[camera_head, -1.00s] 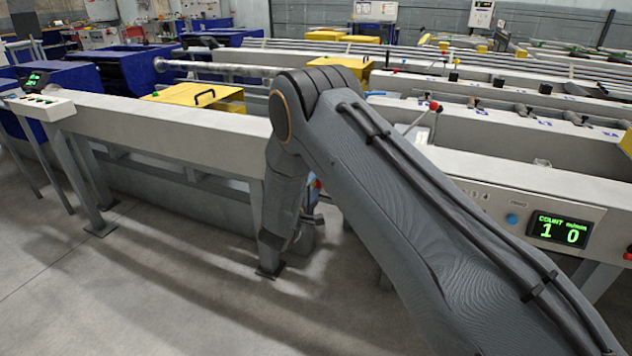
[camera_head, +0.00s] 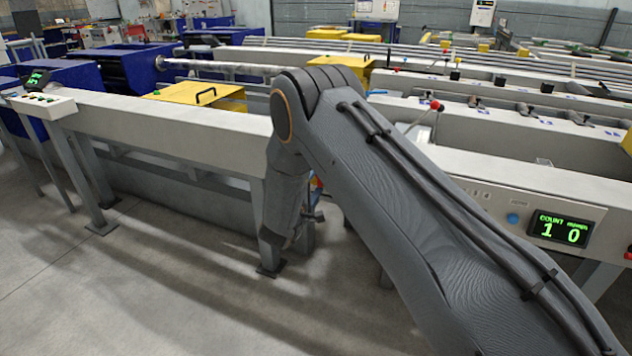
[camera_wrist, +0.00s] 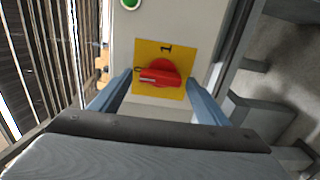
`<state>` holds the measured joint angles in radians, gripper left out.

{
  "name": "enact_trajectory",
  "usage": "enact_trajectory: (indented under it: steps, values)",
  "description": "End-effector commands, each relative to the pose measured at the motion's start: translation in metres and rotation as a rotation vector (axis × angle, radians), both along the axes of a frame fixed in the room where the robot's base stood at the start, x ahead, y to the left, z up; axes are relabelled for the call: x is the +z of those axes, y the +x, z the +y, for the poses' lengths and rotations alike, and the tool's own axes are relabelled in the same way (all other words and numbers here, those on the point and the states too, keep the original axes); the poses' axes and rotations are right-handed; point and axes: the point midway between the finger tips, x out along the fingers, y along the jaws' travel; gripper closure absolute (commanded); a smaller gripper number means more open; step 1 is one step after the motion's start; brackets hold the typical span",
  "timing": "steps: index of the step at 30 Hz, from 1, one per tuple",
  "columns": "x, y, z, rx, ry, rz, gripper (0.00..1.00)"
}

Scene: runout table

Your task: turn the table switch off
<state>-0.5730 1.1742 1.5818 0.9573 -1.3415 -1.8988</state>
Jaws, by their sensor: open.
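The table switch is a red rotary knob (camera_wrist: 160,74) on a yellow square plate (camera_wrist: 180,52), seen in the wrist view. The plate carries a black "1" above the knob. A pale mark on the knob lies towards its left side. My gripper (camera_wrist: 159,84) is open, with one blue-grey finger on each side of the plate's lower part and the knob between them. I cannot tell whether either finger touches the knob. In the head view my own arm hides the switch and most of the gripper.
A green button (camera_wrist: 131,3) sits above the plate on the same grey panel. In the head view, the long grey runout table (camera_head: 180,122) runs behind my arm. A counter display (camera_head: 560,229) reads 1 and 0. Open floor (camera_head: 120,290) lies at the front left.

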Motion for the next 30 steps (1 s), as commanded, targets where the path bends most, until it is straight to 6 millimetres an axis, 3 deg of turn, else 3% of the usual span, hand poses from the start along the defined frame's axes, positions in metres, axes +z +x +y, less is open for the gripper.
enact_trajectory:
  steps: [5, 18, 30]
  values:
    - [0.0, -0.007, 0.003, 0.001, -0.001, 0.001, 0.31]
    - [0.0, -0.066, 0.026, 0.003, -0.001, 0.0, 0.31]
    - [0.0, -0.074, 0.028, 0.001, 0.0, 0.0, 0.31]
